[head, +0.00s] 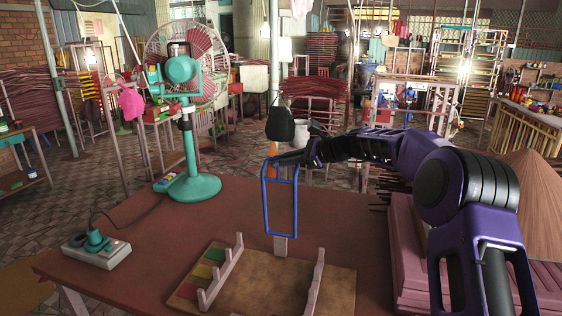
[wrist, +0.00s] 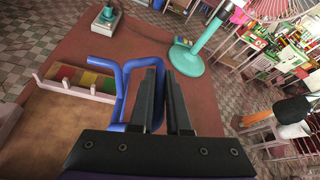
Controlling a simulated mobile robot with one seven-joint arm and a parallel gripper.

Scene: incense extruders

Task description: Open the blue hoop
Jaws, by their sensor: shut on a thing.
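The blue hoop (head: 265,207) is a tall, narrow frame of blue tube standing upright at the back edge of the wooden board (head: 265,279) in the head view. My gripper (head: 281,160) is at the hoop's upper end, shut on its tube. In the wrist view the hoop (wrist: 122,90) shows bent tubing left of and behind the fingers. My gripper (wrist: 167,72) has its two black fingers close together there, with blue tube passing at them. The exact contact is partly hidden by the fingers.
A green fan (head: 190,185) stands at the back left of the red-brown table (head: 150,245), with a socket strip (head: 96,252) at front left.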

